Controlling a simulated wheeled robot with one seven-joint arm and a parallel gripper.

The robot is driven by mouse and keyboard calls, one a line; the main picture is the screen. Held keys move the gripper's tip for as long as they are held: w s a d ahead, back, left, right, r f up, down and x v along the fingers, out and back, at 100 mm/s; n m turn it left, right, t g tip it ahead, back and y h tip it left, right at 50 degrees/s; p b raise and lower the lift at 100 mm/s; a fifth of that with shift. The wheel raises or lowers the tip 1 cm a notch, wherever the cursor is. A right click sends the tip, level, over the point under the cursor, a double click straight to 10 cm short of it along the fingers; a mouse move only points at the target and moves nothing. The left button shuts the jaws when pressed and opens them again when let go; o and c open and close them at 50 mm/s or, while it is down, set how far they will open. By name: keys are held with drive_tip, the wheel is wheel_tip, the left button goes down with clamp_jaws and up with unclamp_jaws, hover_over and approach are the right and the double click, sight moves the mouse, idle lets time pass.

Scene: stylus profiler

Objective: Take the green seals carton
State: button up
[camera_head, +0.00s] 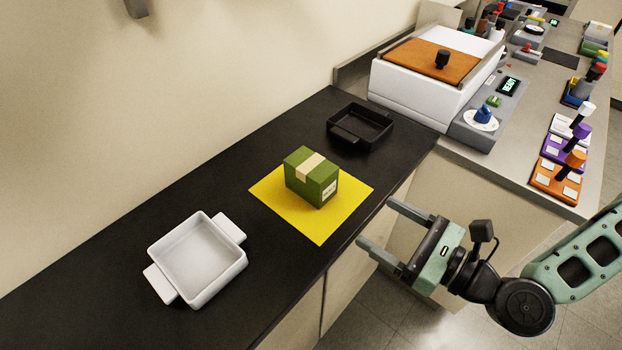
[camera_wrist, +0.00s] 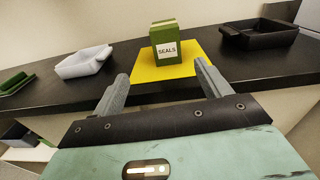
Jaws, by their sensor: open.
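The green seals carton (camera_head: 311,178) stands upright on a yellow mat (camera_head: 325,229) on the black counter, with a pale tape strip over its top. In the wrist view the carton (camera_wrist: 166,44) shows its white SEALS label, straight ahead between and beyond my fingers. My gripper (camera_head: 376,224) is open and empty, in front of the counter's edge and to the right of the carton. Its two fingers also show in the wrist view (camera_wrist: 160,82). Nothing hides the carton's label side.
A white tray (camera_head: 168,285) with handles sits left of the mat, and a black tray (camera_head: 336,131) sits behind it. A bench with a white instrument (camera_head: 405,90) and several coloured devices adjoins at the right. A green object (camera_wrist: 15,82) lies at the wrist view's left.

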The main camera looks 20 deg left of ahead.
drive_tip(key=b, duration=0.5)
approach(311, 170)
drive_tip(key=shift+m, duration=0.4)
drive_tip(key=a, duration=0.1)
drive_tip(key=w+a+f, duration=0.1)
drive_tip(key=a, duration=0.1)
drive_tip(key=w+a+f, duration=0.1)
drive_tip(key=shift+w+a+f, duration=0.15)
drive_tip(key=shift+w+a, duration=0.1)
drive_tip(key=shift+a, duration=0.1)
drive_tip(key=shift+t, duration=0.3)
drive_tip(key=shift+w+p+x, duration=0.2)
drive_tip(key=shift+p+x, duration=0.4)
drive_tip(key=shift+x, duration=2.35)
drive_tip(key=shift+d, duration=0.1)
drive_tip(key=c, duration=1.1)
